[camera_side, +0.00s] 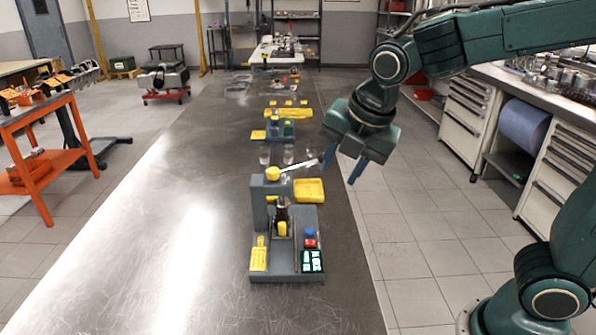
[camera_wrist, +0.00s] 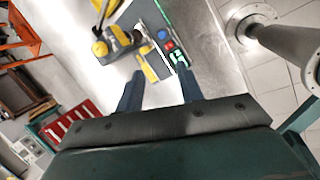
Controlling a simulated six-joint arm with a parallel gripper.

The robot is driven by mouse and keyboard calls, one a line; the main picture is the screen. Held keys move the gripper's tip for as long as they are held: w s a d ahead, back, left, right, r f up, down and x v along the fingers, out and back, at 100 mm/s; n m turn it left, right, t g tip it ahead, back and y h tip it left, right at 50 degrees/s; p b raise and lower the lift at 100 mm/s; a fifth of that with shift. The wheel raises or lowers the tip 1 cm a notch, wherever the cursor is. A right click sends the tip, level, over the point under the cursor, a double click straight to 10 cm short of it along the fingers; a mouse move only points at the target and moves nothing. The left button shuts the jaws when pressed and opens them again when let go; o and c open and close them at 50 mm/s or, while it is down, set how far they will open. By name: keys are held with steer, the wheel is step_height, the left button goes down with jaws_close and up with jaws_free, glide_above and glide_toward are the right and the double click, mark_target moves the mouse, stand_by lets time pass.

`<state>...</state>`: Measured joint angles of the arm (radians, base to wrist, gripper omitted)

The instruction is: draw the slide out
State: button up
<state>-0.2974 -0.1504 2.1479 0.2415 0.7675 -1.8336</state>
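A grey fixture (camera_side: 287,272) stands on the metal bench. It has a small yellow block (camera_side: 282,229) below a dark upright part in its middle, and a yellow plate (camera_side: 259,259) at its front left. I cannot tell for sure which part is the slide. A yellow knob (camera_side: 272,174) with a pale rod tops the fixture's rear column. My gripper (camera_side: 343,166) is open and empty, above and right of the fixture and apart from it. In the wrist view, my open fingers (camera_wrist: 160,88) point toward the fixture's yellow and button-bearing parts.
A blue button (camera_side: 309,232), a red button (camera_side: 310,243) and a green-lit panel (camera_side: 312,261) are on the fixture's right side. A yellow tray (camera_side: 309,191) lies behind it. Clear cups and another fixture (camera_side: 281,130) stand farther back. The bench (camera_side: 175,235) is bare to the left.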

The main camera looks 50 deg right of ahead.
mark_target(282, 224)
steer(key=w+a+f+n, duration=0.3)
steer(key=w+a+n, duration=0.2)
steer(key=n, duration=0.5)
steer(key=shift+w+a+f+h, duration=0.15)
steer(key=shift+w+f+h, duration=0.2)
steer(key=shift+w, duration=0.4)
steer(key=shift+f, duration=0.1)
steer(key=x, duration=1.3)
steer(key=shift+f, duration=0.35)
steer(key=shift+s, duration=0.1)
jaws_close()
